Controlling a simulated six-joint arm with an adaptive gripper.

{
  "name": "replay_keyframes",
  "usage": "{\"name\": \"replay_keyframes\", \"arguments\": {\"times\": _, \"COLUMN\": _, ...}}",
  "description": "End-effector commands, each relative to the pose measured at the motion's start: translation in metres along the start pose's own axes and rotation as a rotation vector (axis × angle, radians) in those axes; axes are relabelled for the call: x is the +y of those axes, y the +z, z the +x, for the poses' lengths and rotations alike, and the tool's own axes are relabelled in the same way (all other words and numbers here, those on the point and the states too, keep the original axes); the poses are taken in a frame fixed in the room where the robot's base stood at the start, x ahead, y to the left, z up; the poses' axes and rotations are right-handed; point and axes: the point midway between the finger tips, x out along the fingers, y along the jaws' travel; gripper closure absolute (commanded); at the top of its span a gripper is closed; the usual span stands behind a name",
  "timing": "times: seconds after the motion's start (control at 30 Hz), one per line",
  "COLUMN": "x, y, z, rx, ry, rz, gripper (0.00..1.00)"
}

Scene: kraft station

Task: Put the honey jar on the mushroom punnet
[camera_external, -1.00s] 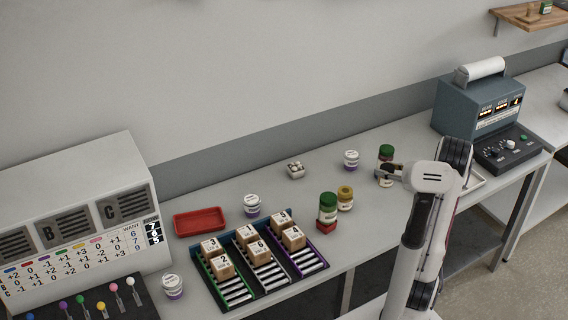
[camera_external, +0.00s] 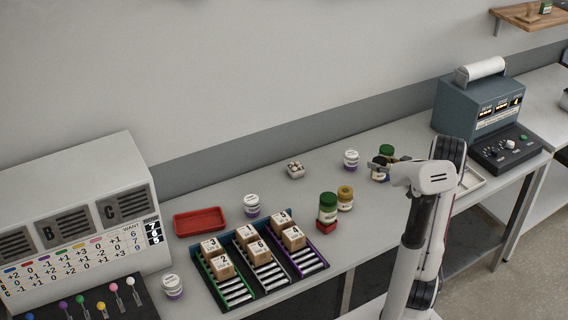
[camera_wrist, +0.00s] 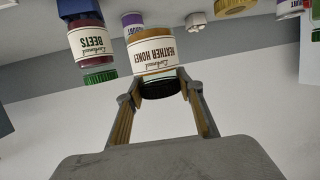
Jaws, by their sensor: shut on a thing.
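The honey jar (camera_wrist: 152,52) has a white "Heather Honey" label and a dark lid. In the wrist view it appears upside down, with its lid between my fingertips. My gripper (camera_wrist: 160,88) is shut on that lid. In the external view the honey jar (camera_external: 377,174) is small and partly hidden under my gripper (camera_external: 380,164), at the right part of the bench. I cannot tell whether its base touches the bench. The mushroom punnet (camera_external: 296,170) is a small pale tray of mushrooms farther left. It also shows at the top of the wrist view (camera_wrist: 196,22).
A green-lidded beets jar (camera_wrist: 88,50) stands close beside the honey jar. A purple-and-white tub (camera_external: 351,160) stands between jar and punnet, towards the wall. A green-lidded jar (camera_external: 328,207) and a yellow-lidded jar (camera_external: 345,198) stand nearer the front. Bench around the punnet is clear.

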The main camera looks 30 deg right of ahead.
Motion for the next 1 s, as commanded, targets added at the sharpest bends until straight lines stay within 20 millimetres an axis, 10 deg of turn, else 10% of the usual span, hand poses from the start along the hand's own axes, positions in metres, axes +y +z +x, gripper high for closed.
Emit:
{"name": "replay_keyframes", "arguments": {"times": 0.53, "x": -0.017, "y": -0.053, "z": 0.12, "rx": 0.003, "ry": 0.02, "rz": 0.005, "gripper": 0.95}}
{"name": "replay_keyframes", "arguments": {"times": 1.0, "x": -0.073, "y": -0.102, "z": 0.214, "rx": 0.004, "ry": 0.033, "rz": 0.01, "gripper": 0.95}}
